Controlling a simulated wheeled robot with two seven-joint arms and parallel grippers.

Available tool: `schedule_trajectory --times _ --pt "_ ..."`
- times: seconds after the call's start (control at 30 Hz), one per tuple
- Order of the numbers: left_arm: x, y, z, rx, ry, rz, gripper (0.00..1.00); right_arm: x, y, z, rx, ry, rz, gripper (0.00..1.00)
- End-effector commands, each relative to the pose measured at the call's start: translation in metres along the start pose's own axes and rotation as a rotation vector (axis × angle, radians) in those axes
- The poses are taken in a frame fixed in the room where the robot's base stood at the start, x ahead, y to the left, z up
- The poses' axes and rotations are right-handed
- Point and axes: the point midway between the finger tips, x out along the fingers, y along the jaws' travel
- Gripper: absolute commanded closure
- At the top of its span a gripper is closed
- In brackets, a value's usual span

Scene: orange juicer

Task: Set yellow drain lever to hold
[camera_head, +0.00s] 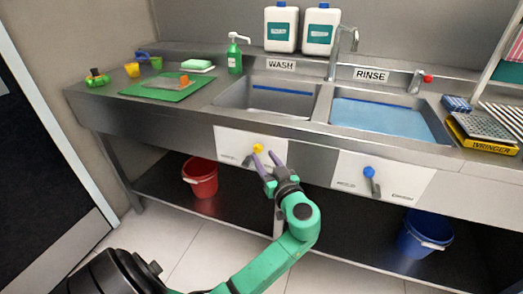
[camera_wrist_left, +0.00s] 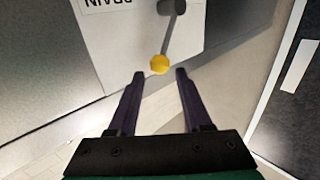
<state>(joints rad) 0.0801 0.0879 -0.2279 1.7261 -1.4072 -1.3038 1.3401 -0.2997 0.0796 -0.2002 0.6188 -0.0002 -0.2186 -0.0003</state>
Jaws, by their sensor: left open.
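The yellow drain lever has a yellow knob (camera_head: 258,148) on a white panel (camera_head: 232,142) below the wash basin in the head view. In the left wrist view the yellow knob (camera_wrist_left: 160,64) sits at the end of a dark rod that runs to a dark pivot (camera_wrist_left: 172,7) on the panel. My left gripper (camera_head: 264,160) is open, with its two purple fingers close to the knob. In the left wrist view the knob lies just beyond and between the fingertips (camera_wrist_left: 160,75). Whether a finger touches it I cannot tell. My right gripper is not in view.
A blue-knobbed lever (camera_head: 369,172) is on the panel below the rinse basin (camera_head: 385,119). A red bucket (camera_head: 201,178) and a blue bucket (camera_head: 424,235) stand beneath the counter. The wash basin (camera_head: 267,98) is above the yellow lever. Floor in front is open.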

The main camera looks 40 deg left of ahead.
Motion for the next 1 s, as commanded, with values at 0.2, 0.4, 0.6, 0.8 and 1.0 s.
schedule_trajectory --times 0.2,0.4,0.6,0.8,1.0 --pt "0.033 0.0 0.0 0.001 0.0 0.0 0.51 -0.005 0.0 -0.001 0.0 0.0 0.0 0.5" --pt "0.036 0.0 0.001 0.001 -0.002 0.001 0.51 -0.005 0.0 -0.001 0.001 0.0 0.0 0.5" --pt "0.035 0.0 0.001 0.001 -0.002 0.001 1.0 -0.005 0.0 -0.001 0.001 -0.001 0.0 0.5" --pt "0.035 0.0 0.001 0.001 -0.002 0.001 1.0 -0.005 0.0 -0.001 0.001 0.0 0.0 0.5" --pt "0.035 0.0 0.001 0.001 -0.002 0.001 1.0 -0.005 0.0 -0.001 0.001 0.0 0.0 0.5"
